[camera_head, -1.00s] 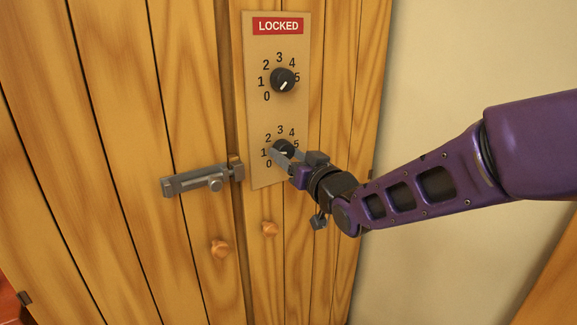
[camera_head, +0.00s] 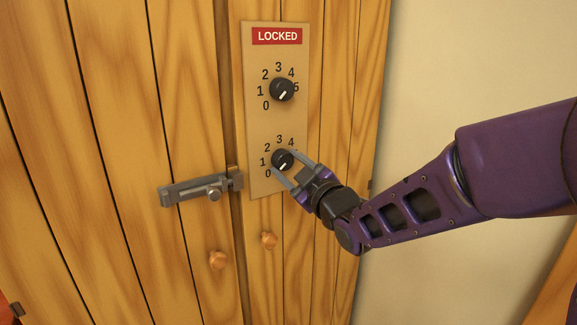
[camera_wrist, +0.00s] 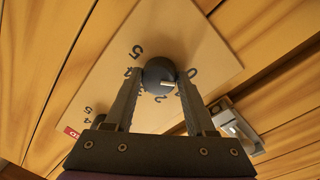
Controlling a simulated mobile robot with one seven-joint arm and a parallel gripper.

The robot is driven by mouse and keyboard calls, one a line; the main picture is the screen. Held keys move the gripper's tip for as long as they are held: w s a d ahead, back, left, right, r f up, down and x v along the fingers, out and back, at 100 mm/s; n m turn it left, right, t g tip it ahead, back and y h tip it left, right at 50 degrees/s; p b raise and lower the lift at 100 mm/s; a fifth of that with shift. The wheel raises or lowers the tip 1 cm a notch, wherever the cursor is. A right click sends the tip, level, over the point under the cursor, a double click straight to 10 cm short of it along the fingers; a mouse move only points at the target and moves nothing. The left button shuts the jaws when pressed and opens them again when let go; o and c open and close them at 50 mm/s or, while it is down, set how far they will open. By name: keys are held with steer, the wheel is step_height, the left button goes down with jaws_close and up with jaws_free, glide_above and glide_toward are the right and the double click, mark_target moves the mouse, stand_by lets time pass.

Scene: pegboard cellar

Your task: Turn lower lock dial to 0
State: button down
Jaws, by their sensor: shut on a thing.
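The lower lock dial (camera_head: 282,159) is a round black knob with a white mark, on a tan panel (camera_head: 276,121) with numbers around it. My gripper (camera_head: 284,165) has one finger at the dial's lower left and one at its upper right, shut on it. In the wrist view the dial (camera_wrist: 158,72) sits between the fingertips (camera_wrist: 159,80). Its white mark there points right, towards the side with the 0 and 1; the exact number is hard to tell. The upper dial (camera_head: 281,89) has its mark pointing lower left. The sign (camera_head: 277,36) reads LOCKED.
A grey slide bolt (camera_head: 200,190) crosses the wooden doors left of the panel. Two round wooden knobs (camera_head: 217,259) sit below. A pale wall (camera_head: 450,80) stands at right, with free room in front of it.

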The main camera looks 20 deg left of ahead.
steer(key=shift+n, duration=0.7)
steer(key=shift+c, duration=1.2)
jaws_free()
steer(key=shift+d, duration=0.1)
